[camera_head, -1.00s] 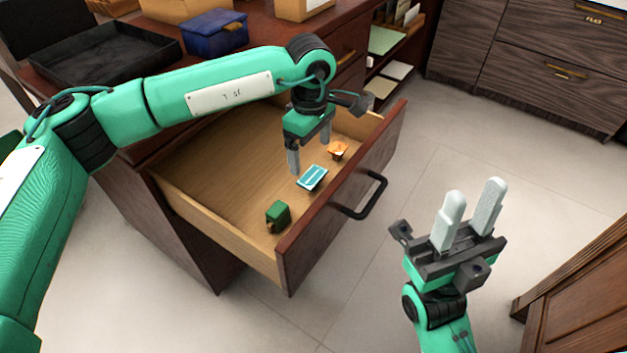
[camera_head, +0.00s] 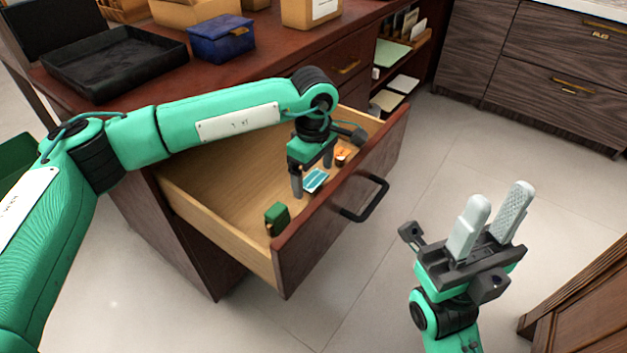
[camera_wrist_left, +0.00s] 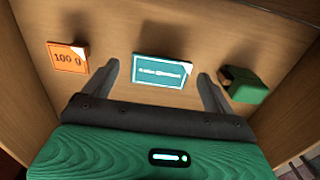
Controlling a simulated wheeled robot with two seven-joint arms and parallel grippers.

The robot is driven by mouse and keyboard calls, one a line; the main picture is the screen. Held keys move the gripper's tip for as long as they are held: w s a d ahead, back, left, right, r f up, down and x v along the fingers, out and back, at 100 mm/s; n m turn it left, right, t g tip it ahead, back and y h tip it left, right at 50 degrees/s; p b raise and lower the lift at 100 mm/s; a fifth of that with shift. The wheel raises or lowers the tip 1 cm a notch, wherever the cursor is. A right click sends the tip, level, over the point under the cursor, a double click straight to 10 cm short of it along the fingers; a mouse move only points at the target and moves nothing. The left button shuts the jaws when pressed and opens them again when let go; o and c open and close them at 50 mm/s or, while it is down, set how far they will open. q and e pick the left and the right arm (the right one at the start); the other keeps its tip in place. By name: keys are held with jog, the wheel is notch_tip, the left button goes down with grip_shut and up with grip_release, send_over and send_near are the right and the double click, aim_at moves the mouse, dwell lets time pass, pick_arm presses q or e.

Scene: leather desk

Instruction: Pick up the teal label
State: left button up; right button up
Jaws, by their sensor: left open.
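The teal label (camera_head: 316,180) is a flat teal card with a white frame and lies in the open drawer (camera_head: 217,192). In the left wrist view the teal label (camera_wrist_left: 161,70) lies ahead of and between the two fingers. My left gripper (camera_head: 313,178) is down inside the drawer, open and empty; its fingers (camera_wrist_left: 160,80) are spread to either side of the label. I cannot tell whether they touch the drawer floor. My right gripper (camera_head: 492,225) is open and empty over the floor, right of the drawer, with fingers pointing up.
An orange piece (camera_wrist_left: 68,57) marked "100" lies to one side of the label and a green block (camera_head: 277,217) to the other. The drawer front with its black handle (camera_head: 366,200) stands close to my left gripper. A black tray (camera_head: 112,62) and a blue box (camera_head: 221,38) stand on the desk.

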pick_arm(q)
jog(key=shift+f, duration=0.1)
jog(key=shift+c, duration=0.4)
jog(key=c, duration=1)
